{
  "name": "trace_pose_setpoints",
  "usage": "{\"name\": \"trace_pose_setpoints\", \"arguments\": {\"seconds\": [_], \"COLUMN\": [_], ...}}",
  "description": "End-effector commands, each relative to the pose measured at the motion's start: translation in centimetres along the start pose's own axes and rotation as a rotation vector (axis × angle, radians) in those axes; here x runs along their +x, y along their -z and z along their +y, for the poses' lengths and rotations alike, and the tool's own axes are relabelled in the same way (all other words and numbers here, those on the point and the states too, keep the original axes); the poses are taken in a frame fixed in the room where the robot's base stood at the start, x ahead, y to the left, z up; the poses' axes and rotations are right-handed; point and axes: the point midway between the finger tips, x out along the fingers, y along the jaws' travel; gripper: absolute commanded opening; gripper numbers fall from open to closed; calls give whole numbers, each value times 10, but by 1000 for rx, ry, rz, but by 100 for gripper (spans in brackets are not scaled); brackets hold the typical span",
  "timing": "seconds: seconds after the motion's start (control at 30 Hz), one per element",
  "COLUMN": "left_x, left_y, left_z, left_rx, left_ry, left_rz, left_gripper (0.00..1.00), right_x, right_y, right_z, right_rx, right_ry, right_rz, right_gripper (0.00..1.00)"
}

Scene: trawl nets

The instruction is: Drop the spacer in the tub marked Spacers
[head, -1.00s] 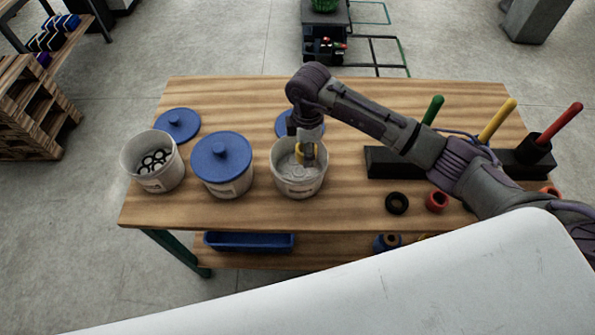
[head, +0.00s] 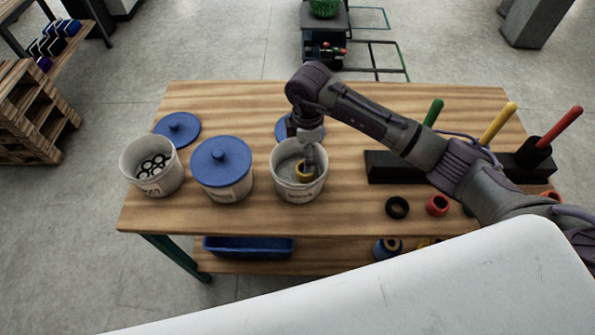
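A yellow ring (head: 304,173), seemingly the spacer, is inside the open white tub (head: 299,190) at the middle of the table, low down near its floor. The tub's front label is too small to read surely. My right gripper (head: 310,162) points down into this tub, with its fingertips close to the ring. The fingers are small and partly hidden, so I cannot tell whether they still hold the ring. My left gripper is out of view.
A lidded white tub (head: 221,172) and an open tub of black and white rings (head: 152,178) stand to the left. Two blue lids lie behind. A black ring (head: 397,207) and a red ring (head: 437,205) lie right, before a black rack (head: 400,166) with coloured pegs.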

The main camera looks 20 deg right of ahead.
Motion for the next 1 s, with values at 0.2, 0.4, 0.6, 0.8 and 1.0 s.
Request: {"name": "trace_pose_setpoints", "arguments": {"seconds": [0.2,0.4,0.6,0.8,1.0], "left_x": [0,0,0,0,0], "left_y": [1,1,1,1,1], "left_z": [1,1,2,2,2], "left_rx": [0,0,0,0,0], "left_ry": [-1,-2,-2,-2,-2], "left_rz": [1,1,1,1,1], "left_gripper": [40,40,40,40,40], "right_x": [-48,-85,-103,-105,-105], "right_y": [0,0,0,0,0], "right_z": [1,1,0,0,0], "right_rx": [-1,-1,0,0,0], "right_ry": [-7,-5,-3,-1,-2], "right_rz": [0,0,0,-1,-1], "right_gripper": [84,84,84,84,84]}}
